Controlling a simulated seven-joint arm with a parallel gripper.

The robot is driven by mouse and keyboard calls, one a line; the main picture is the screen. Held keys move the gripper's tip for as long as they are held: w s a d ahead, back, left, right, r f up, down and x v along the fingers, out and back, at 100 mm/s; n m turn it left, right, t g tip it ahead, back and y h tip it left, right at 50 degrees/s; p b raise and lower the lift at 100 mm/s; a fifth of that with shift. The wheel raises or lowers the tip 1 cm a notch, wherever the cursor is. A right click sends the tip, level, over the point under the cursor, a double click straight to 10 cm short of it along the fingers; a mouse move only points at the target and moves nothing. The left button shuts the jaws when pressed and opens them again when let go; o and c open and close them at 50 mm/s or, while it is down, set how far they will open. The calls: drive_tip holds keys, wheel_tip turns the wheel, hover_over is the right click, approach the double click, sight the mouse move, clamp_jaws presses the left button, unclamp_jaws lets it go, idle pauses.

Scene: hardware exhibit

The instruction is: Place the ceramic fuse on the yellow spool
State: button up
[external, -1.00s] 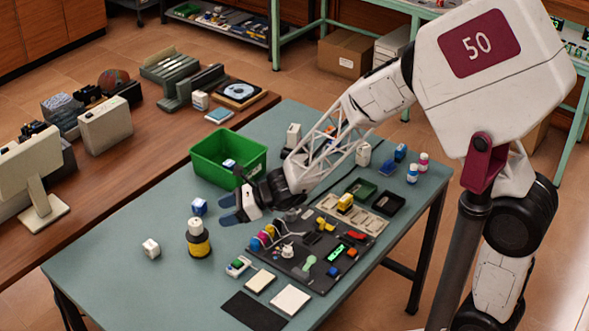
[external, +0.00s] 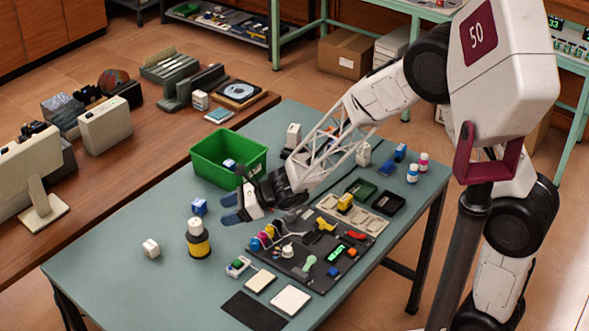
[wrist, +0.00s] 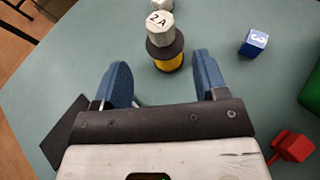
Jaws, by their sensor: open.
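The ceramic fuse (external: 194,226) is a white faceted piece marked "2 A" in the wrist view (wrist: 159,28). It stands upright on top of the yellow spool (external: 199,244), which has dark flanges. The spool stands on the green-grey table and also shows in the wrist view (wrist: 168,64). My gripper (external: 232,208) has blue fingers, which are apart with nothing between them. In the external view it is to the right of the spool and apart from it. In the wrist view (wrist: 161,78) the spool and fuse are ahead, beyond the fingertips.
A small white block (external: 151,249) lies left of the spool. A blue block (external: 199,207) lies behind it, marked 3 in the wrist view (wrist: 254,42). A green bin (external: 228,157) stands behind my gripper. A dark board (external: 303,256) with several parts lies to the right.

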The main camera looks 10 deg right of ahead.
drive_tip(key=d+r+n+h, duration=0.2)
drive_tip(key=d+r+n, duration=0.4)
drive_tip(key=d, duration=0.7)
drive_tip(key=d+r+n+h, duration=0.1)
drive_tip(key=d+r+n, duration=0.3)
drive_tip(key=d+r, duration=0.55)
drive_tip(key=s+d+r+n+t+h, duration=0.1)
drive_tip(key=s+d+n+h, duration=0.1)
drive_tip(key=d, duration=1)
drive_tip(key=s+d+r+n+h, duration=0.1)
drive_tip(key=s+d+n+h, duration=0.2)
drive_tip(key=d, duration=1)
drive_tip(key=s+d+r+n+t+h, duration=0.1)
drive_tip(key=s+d+n+h, duration=0.1)
drive_tip(key=s+d+h, duration=0.3)
drive_tip(key=s+d, duration=0.4)
drive_tip(key=d, duration=0.3)
drive_tip(key=shift+d+n+t+h, duration=0.3)
drive_tip(key=shift+d+n, duration=0.1)
